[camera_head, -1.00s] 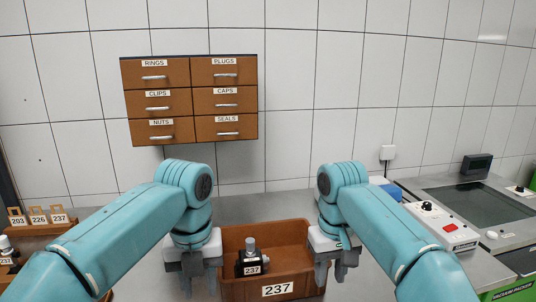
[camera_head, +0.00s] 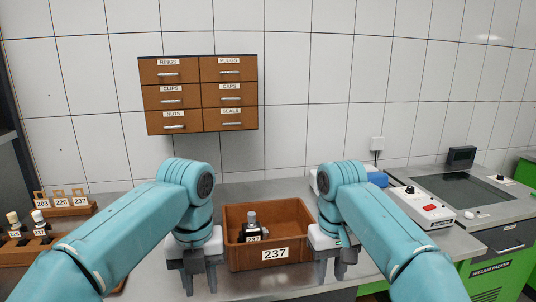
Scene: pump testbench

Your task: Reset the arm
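My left gripper (camera_head: 199,279) hangs pointing down at the left side of a brown bin (camera_head: 223,225) labelled 237. Its two fingers are apart with nothing between them. My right gripper (camera_head: 330,272) hangs pointing down at the right side of the bin. Its fingers are also apart and I see nothing between them. Both arms come in bent from the lower corners in a near mirror pose. A small black pump with a grey top (camera_head: 251,231), labelled 237, stands inside the bin, clear of both grippers.
A wall cabinet (camera_head: 199,95) with labelled drawers hangs behind. A rack (camera_head: 70,211) with tags 203, 226 and 237 and a wooden holder (camera_head: 20,254) with small pumps stand left. A vacuum packer (camera_head: 462,191) and white control box (camera_head: 424,208) stand right. Grey counter (camera_head: 266,186) behind the bin is bare.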

